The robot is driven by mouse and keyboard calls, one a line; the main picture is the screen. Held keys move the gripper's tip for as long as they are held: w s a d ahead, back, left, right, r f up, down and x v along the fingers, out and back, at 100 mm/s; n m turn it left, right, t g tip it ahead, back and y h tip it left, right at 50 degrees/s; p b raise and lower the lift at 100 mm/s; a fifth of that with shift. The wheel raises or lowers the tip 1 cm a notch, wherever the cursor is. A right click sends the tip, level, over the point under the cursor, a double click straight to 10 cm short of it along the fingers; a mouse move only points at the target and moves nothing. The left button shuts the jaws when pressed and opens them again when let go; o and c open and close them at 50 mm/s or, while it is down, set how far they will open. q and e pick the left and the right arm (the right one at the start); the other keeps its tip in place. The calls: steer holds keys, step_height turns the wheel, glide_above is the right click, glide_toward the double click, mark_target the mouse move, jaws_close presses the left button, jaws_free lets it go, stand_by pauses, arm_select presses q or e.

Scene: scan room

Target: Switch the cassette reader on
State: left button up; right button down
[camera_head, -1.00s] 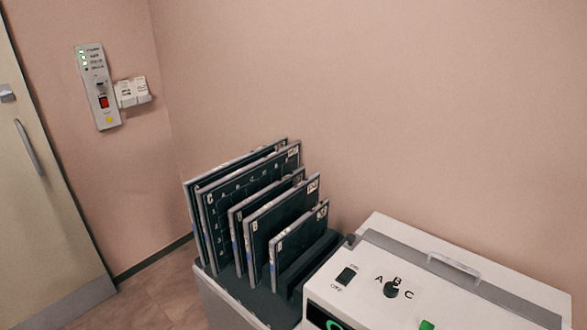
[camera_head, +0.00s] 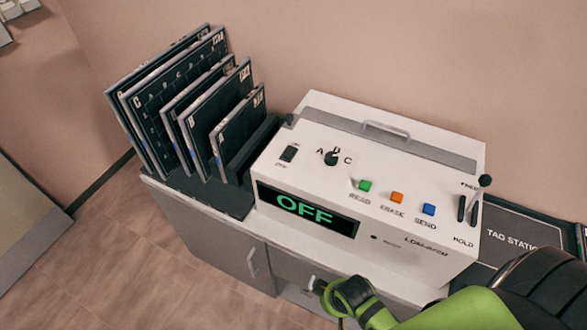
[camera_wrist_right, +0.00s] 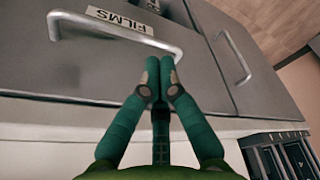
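The cassette reader (camera_head: 400,235) is a white box on top of a cabinet in the head view. Its display (camera_head: 307,209) reads OFF in green. A small black rocker switch (camera_head: 289,154) sits at the left of its top panel; its label is too small to read. My right gripper (camera_head: 322,288) is low in front of the cabinet, below the reader and well away from the switch. In the right wrist view its fingertips (camera_wrist_right: 158,80) are together, close to the FILMS drawer handle (camera_wrist_right: 115,28); I see nothing held. My left gripper is out of view.
The reader also has an A-B-C knob (camera_head: 332,157), green, orange and blue buttons, and a lever (camera_head: 483,184) at right. Several dark cassettes (camera_head: 185,95) stand in a rack at left. The space above the reader is clear.

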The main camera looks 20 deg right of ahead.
mark_target(294, 148)
steer(key=w+a+r+n+t+y, duration=0.1)
steer(key=w+a+r+n+y, duration=0.15)
steer(key=w+r, duration=0.65)
steer(key=w+a+r+n+t+y, duration=0.15)
steer(key=w+r+n, duration=0.3)
steer(key=r, duration=0.85)
steer(key=shift+y, duration=0.7)
steer(key=w+d+r, duration=0.1)
steer(key=w+r, duration=0.1)
steer(key=w, duration=0.1)
steer(key=w+d+r, duration=0.2)
steer(key=w+r, duration=0.1)
steer(key=w+d+r, duration=0.2)
steer(key=w+r, duration=0.1)
steer(key=shift+d+r, duration=0.1)
steer(key=shift+r, duration=0.05)
steer(key=w+d+r+t, duration=0.1)
steer(key=w+d+r, duration=0.3)
steer(key=d+r, duration=0.2)
step_height(294, 148, up, 3)
steer(key=shift+d+f+m, duration=0.1)
steer(key=shift+d+m, duration=0.15)
steer(key=shift+m, duration=0.15)
